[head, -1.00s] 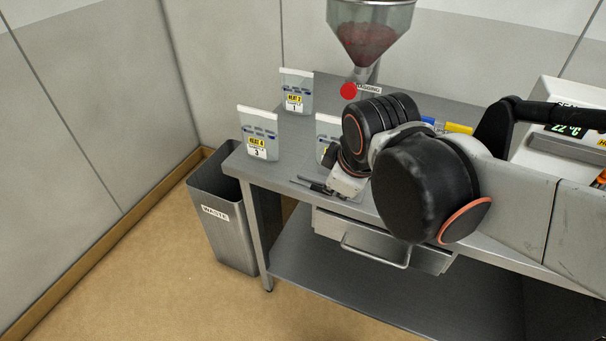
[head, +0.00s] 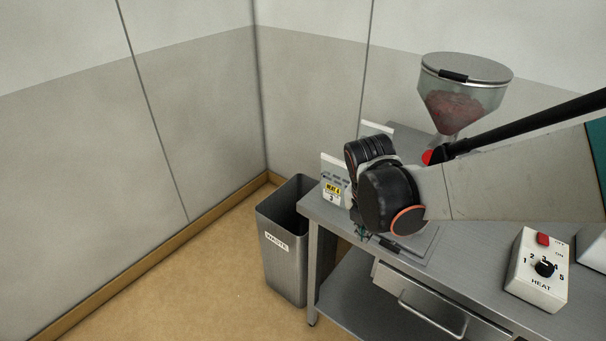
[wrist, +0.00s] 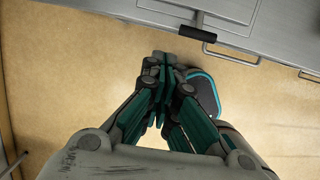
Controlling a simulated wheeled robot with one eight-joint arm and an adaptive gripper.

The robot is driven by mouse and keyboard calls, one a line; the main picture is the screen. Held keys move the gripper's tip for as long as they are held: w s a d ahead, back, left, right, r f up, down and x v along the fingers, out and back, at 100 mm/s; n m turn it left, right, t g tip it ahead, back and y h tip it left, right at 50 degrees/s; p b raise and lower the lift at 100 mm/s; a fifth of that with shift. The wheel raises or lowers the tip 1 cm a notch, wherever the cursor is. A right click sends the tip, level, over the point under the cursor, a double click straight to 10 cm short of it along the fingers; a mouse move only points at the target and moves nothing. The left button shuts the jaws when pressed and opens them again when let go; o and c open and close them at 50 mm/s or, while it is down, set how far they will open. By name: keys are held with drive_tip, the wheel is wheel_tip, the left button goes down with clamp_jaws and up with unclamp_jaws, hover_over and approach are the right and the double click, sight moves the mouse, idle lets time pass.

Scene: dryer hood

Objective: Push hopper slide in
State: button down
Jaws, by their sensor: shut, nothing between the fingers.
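The hopper (head: 460,97) is a clear funnel with a metal lid and dark red material inside, at the back of the bench in the head view. A red round knob (head: 428,157), apparently the slide's end, shows beside the hopper's lower neck, partly covered by my arm. The rest of the slide is hidden. My gripper (wrist: 165,58) is shut and empty in the wrist view, pointing down over the floor in front of the bench. In the head view only a bit of my gripper (head: 362,232) shows below the wrist, near the bench's left front edge, apart from the knob.
A card marked 3 (head: 333,190) stands behind my wrist. A waste bin (head: 283,255) stands left of the bench. The drawer handle (head: 432,320) sticks out in front. A heat control box (head: 540,272) stands at right on the bench (head: 480,225).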

sight(373, 242)
drive_tip(key=w+d+f+b, duration=0.1)
drive_tip(key=f, duration=0.2)
drive_tip(key=w+d+f+b, duration=0.1)
drive_tip(key=f, duration=0.2)
drive_tip(key=w+d+f+b, duration=0.1)
drive_tip(key=w+f+b, duration=0.1)
drive_tip(key=shift+f, duration=0.4)
drive_tip(key=shift+w+d+r, duration=0.1)
drive_tip(key=shift+w+d, duration=0.2)
drive_tip(key=shift+w, duration=0.2)
